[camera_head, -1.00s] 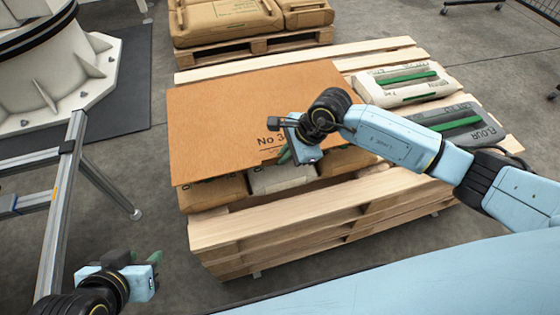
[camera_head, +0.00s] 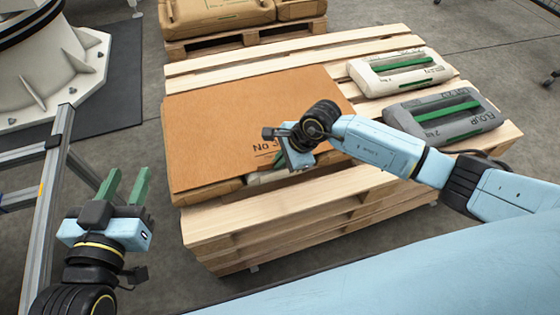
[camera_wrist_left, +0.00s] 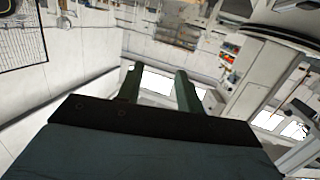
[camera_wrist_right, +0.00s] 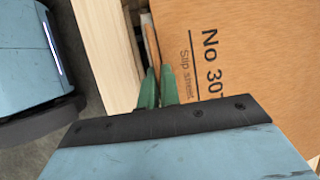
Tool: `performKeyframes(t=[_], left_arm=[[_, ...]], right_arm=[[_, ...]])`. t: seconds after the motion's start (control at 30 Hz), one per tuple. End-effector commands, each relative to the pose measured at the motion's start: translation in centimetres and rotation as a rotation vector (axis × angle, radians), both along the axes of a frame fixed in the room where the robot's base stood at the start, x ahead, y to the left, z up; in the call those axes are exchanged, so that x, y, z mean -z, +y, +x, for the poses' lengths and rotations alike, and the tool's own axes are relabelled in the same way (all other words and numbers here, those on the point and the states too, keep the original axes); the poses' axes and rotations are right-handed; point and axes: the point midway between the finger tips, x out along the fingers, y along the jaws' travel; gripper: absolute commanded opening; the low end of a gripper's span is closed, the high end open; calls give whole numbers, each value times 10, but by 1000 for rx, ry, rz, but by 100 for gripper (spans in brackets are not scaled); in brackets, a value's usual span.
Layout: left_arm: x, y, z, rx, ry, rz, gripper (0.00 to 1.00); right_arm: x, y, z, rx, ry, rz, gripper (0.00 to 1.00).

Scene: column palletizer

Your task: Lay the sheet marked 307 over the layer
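The brown slip sheet (camera_head: 240,115), printed "No 30…" with the rest cut off by my arm, lies nearly flat over sacks on the left part of the wooden pallet. Brown sack edges (camera_head: 208,192) show under its front edge. My right gripper (camera_head: 297,155) is at the sheet's front edge, beside the print. In the right wrist view its green fingers (camera_wrist_right: 159,85) are close together at the edge of the sheet (camera_wrist_right: 235,40); their tips seem closed on it. My left gripper (camera_head: 126,185) is open and empty, left of the pallet, fingers pointing away from me.
A white sack (camera_head: 400,68) and a grey flour sack (camera_head: 445,113) lie uncovered on the pallet's right side. Bare pallet boards (camera_head: 230,228) show in front. Another loaded pallet (camera_head: 245,40) stands behind. A metal frame (camera_head: 45,210) stands left, near my left gripper.

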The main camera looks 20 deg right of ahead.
Motion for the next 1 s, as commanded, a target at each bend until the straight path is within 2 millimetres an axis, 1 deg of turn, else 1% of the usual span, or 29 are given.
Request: performKeyframes(t=[0.37,0.4,0.53,0.9,1.0], left_arm=[[-4,-1,1,2,-22,-6,36],[-5,-1,1,2,-26,-7,36],[-5,-1,1,2,-25,-7,36],[-4,-1,1,1,-15,-4,36],[6,2,-2,-3,45,12,36]], right_arm=[[1,0,0,-1,-1,1,0],[1,0,0,0,0,0,8],[1,0,0,0,0,0,25],[0,0,0,0,0,0,26],[-6,-2,-1,-1,0,-1,26]])
